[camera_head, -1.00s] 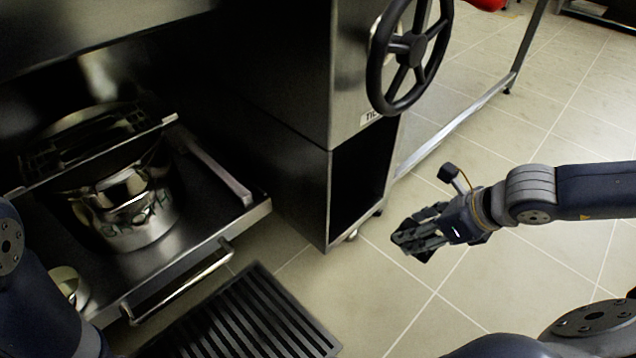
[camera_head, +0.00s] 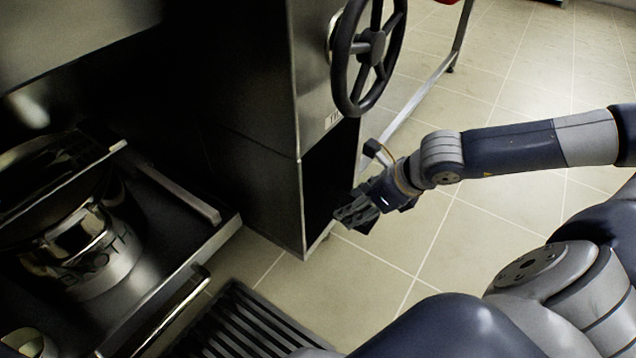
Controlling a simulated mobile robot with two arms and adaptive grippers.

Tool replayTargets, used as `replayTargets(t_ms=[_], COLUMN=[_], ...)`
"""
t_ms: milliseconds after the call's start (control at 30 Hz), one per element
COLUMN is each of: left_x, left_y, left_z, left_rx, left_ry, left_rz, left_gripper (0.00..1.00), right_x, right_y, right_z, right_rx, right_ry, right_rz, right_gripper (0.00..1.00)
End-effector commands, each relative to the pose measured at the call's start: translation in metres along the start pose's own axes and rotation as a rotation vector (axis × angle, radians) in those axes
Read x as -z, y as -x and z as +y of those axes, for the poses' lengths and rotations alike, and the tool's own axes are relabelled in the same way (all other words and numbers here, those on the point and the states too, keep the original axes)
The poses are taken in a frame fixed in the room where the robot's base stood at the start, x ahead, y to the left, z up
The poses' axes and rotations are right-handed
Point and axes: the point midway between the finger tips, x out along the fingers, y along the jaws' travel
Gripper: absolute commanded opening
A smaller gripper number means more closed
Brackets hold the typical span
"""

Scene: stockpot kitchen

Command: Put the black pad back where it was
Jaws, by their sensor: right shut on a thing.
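My right gripper (camera_head: 350,218) is shut on a small dark piece, which looks like the black pad (camera_head: 366,224). The pad is mostly hidden by the fingers and hard to tell from them. The gripper is in front of the dark open lower bay (camera_head: 328,180) of the steel cabinet, near its right edge. I cannot tell whether the gripper or pad touches the cabinet. My left gripper is not in view.
A black handwheel (camera_head: 372,45) sticks out above the bay. A steel pot (camera_head: 95,255) stands on a pulled-out shelf (camera_head: 190,262) at left. A slatted black floor grate (camera_head: 240,325) lies below.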

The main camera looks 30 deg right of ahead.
Motion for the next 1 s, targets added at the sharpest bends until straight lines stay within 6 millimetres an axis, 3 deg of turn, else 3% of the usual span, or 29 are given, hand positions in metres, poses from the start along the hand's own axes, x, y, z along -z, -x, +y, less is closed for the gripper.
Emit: replayTargets(t_ms=[300,600,967,1000], left_x=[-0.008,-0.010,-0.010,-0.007], left_y=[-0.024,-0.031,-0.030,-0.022], left_z=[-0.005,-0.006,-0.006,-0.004], left_rx=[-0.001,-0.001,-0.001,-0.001], left_ry=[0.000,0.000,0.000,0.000], left_rz=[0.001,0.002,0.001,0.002], left_gripper=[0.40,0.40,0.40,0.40], right_x=[-0.040,-0.076,-0.097,-0.089], right_y=[-0.026,-0.057,-0.075,-0.085], right_z=[-0.011,-0.026,-0.033,-0.033], right_rx=[-0.004,-0.001,-0.002,-0.002], right_ry=[-0.003,-0.002,-0.001,-0.001], right_rz=[-0.004,-0.003,-0.003,0.002], right_gripper=[0.23,0.23,0.23,0.23])
